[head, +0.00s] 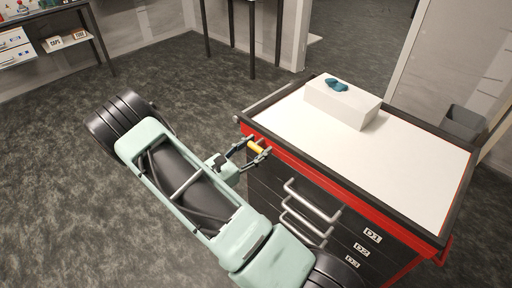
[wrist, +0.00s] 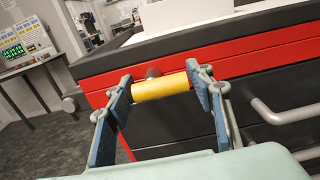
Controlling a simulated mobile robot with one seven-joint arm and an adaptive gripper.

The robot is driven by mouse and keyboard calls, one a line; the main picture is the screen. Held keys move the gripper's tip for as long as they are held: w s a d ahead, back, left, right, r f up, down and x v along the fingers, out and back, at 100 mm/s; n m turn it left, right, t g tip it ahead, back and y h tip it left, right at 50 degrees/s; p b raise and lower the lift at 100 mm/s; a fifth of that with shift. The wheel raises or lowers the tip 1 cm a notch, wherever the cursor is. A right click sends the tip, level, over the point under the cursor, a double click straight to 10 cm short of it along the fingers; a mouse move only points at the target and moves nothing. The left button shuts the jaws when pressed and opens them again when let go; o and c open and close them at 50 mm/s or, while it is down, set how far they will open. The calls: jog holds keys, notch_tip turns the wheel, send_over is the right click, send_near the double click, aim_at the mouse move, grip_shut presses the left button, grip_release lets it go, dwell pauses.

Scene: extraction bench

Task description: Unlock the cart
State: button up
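The cart (head: 300,190) stands to the right in the head view, with a red band below its white top and dark drawers. A yellow cylindrical handle (wrist: 162,87) lies crosswise at the upper left of the cart's front, on a dark stub (wrist: 153,73) at the red band. The handle also shows in the head view (head: 255,147). My gripper (wrist: 162,90) has one finger at each end of the handle. Both pads appear to touch it, so it looks shut on the handle. The lock's inner state is hidden.
Grey drawer handles (head: 312,200) stick out to the right of my gripper. A white box (head: 343,103) with a blue item (head: 337,85) sits on the cart top. A bench (head: 45,35) stands at the far left. The floor left of the cart is clear.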

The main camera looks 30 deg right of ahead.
jog(key=c, duration=0.7)
jog(key=shift+n, duration=0.3)
jog(key=n+p, duration=0.1)
jog(key=n, duration=0.1)
jog(key=shift+r+n, duration=0.2)
jog(key=shift+n, duration=0.2)
jog(key=n, duration=0.2)
jog(key=n+p, duration=0.1)
jog(key=n, duration=0.1)
jog(key=shift+w+a+r+n, duration=0.1)
jog(key=shift+w+r+n, duration=0.05)
jog(key=shift+n, duration=0.15)
jog(key=n+p, duration=0.2)
jog(key=n, duration=0.3)
jog(key=shift+w, duration=0.2)
jog(key=shift+w+a+n+p, duration=0.15)
jog(key=shift+n+p, duration=0.25)
jog(key=shift+n, duration=2)
